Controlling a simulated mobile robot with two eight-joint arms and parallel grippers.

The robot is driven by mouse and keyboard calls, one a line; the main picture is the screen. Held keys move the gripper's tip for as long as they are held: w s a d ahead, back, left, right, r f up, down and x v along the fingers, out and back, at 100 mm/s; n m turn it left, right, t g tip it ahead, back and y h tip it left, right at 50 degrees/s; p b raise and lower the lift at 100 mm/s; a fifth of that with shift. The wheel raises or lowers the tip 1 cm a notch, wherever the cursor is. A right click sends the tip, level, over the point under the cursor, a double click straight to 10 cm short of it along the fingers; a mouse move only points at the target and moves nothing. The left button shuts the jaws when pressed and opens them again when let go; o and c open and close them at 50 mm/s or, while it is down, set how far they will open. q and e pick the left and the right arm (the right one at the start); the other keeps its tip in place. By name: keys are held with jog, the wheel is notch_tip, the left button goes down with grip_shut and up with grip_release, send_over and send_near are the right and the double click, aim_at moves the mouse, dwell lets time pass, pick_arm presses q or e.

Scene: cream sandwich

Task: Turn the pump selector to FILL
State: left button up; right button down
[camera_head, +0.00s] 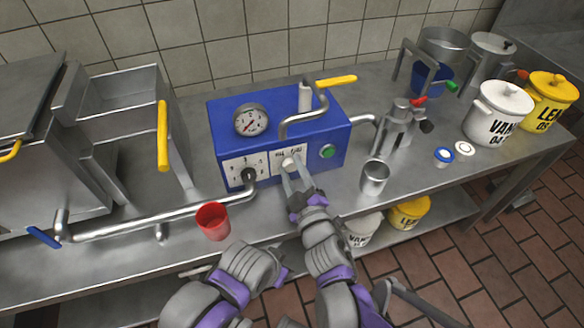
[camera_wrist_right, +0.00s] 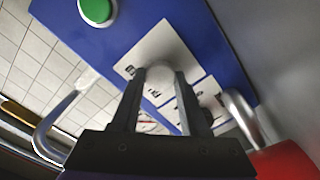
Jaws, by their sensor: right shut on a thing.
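The blue pump box (camera_head: 228,116) stands on the steel counter, with two white label plates on its front. A pale round selector knob (camera_head: 287,163) is on the right plate (camera_head: 300,155). My right gripper (camera_head: 291,170) is at this knob. In the right wrist view, my right gripper (camera_wrist_right: 160,85) is shut on the pale knob (camera_wrist_right: 159,76), with one finger on each side. The print on the plate (camera_wrist_right: 168,42) is too small and partly covered to read, so the knob's setting is unclear.
A dark knob (camera_head: 249,176) with a bent steel pipe sits left on the box. A green button (camera_head: 327,151) is to the right. A red cup (camera_head: 212,221) and a steel cup (camera_head: 374,178) stand nearby. A yellow-handled pipe (camera_head: 320,100) tops the box.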

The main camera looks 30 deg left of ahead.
jog(key=shift+n, duration=0.4)
jog(key=shift+c, duration=2.1)
grip_release()
jog(key=shift+s+d, duration=0.1)
jog(key=v, duration=1)
jog(key=shift+s+d, duration=0.15)
jog(key=shift+d, duration=0.1)
